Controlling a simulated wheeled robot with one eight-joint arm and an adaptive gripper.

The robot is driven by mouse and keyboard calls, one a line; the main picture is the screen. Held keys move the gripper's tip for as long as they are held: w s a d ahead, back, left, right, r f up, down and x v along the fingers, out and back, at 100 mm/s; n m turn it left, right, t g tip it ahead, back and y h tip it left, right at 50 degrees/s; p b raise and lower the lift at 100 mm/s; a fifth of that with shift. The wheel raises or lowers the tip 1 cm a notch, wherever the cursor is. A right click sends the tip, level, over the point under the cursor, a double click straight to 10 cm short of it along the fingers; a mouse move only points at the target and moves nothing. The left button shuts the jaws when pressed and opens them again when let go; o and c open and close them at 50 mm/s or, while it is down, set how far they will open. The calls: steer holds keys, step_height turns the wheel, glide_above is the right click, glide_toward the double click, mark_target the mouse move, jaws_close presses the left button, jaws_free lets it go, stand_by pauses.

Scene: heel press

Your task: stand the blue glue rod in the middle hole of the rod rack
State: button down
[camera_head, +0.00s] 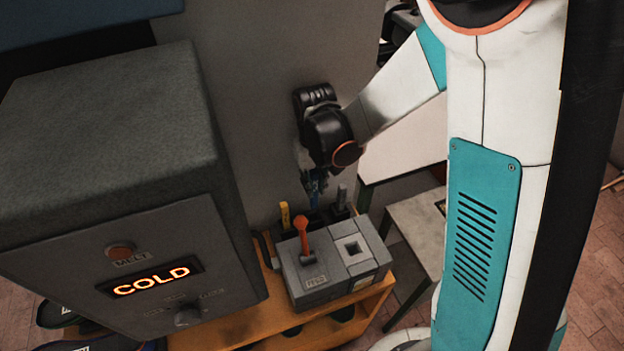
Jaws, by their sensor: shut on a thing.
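My gripper (316,178) points down near the middle of the head view, below the black wrist of my arm. It is shut on the blue glue rod (316,189), of which only a short length shows. The dark rod rack (317,218) lies under it, behind a grey machine. A yellow rod (285,213) stands at the rack's left and a grey rod (342,197) at its right. The blue rod is between these two in the picture. Its lower end is dark and small, so I cannot tell whether it is in the middle hole or above it.
A grey machine (340,276) with an orange lever (302,228) and a square opening stands in front of the rack on an orange-brown bench (235,327). A large grey cabinet (120,190) reading COLD fills the left. A grey table (418,228) is at right.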

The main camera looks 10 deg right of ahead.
mark_target(315, 171)
steer(key=shift+f+b, duration=1.35)
steer(key=shift+f, duration=1.4)
steer(key=shift+f+b, duration=1.55)
steer(key=shift+b, duration=0.15)
steer(key=c, duration=1.4)
jaws_free()
steer(key=shift+c, duration=0.2)
step_height(315, 171, up, 12)
steer(key=shift+r, duration=0.1)
